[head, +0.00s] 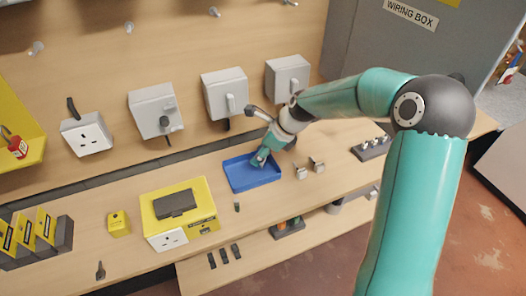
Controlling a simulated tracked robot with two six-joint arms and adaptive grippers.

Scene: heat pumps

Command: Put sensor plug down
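My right gripper (260,159) is over the blue tray (242,186) on the workbench, its tip low at the tray's back right part. It is small and seen from above and behind, so I cannot make out whether its fingers are open or shut, or whether they hold anything. I cannot pick out the sensor plug for certain. A small dark green piece (237,206) stands on the bench just in front of the tray. My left gripper is not in view.
Two small metal pieces (317,164) are right of the tray. Grey boxes (225,94) line the back panel. A lower shelf (262,262) holds several dark parts.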

